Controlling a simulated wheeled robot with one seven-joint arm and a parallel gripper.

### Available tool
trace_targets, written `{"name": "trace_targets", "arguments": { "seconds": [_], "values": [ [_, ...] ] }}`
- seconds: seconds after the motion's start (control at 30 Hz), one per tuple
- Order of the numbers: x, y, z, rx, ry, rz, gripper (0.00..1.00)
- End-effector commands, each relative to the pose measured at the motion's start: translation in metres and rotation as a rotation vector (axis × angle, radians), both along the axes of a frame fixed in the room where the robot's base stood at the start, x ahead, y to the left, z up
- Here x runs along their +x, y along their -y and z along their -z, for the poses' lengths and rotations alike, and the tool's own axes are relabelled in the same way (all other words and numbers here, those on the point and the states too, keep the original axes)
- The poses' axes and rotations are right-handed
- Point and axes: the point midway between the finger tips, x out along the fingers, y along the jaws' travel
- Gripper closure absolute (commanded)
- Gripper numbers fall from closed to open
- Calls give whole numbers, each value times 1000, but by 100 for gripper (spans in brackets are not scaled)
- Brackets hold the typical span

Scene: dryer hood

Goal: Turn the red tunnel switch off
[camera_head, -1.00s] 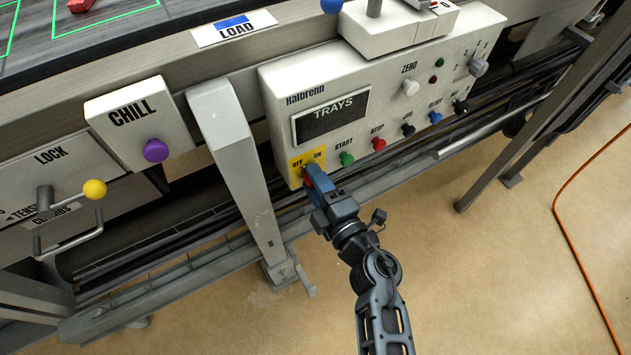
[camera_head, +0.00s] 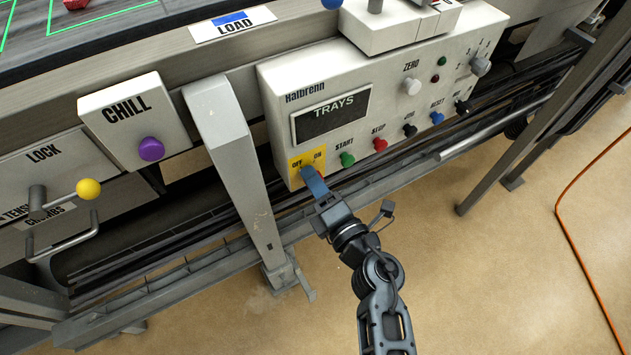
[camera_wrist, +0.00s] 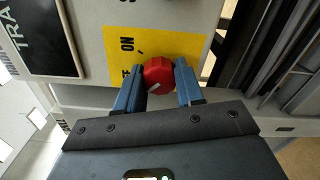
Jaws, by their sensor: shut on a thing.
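The red switch (camera_wrist: 158,75) is a faceted knob with a pale pointer line, mounted on a yellow OFF/ON plate (camera_wrist: 120,48) in the wrist view. The plate also shows in the head view (camera_head: 294,163), at the lower left corner of the TRAYS panel. My gripper (camera_wrist: 158,82) has its two blue fingers on either side of the knob and is shut on it. In the head view my gripper (camera_head: 312,180) covers the knob. The pointer line slants toward the lower left in the wrist view; its exact setting is hard to read.
The panel (camera_head: 375,90) carries a green START button (camera_head: 347,160), a red STOP button (camera_head: 380,144) and other knobs close to the right. A CHILL box with a purple knob (camera_head: 151,148) and a grey post (camera_head: 232,150) stand left. Open floor lies below.

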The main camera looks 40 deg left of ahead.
Motion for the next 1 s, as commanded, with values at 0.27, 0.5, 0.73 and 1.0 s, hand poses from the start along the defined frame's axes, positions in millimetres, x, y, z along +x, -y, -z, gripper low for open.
{"name": "trace_targets", "arguments": {
  "seconds": [0.27,0.5,0.73,1.0],
  "values": [
    [-1,0,2,-3,-1,-1,93],
    [-1,0,1,-2,-1,-1,40],
    [-1,0,1,-1,0,-1,37],
    [-10,25,0,-1,-4,4,37]
  ]
}}
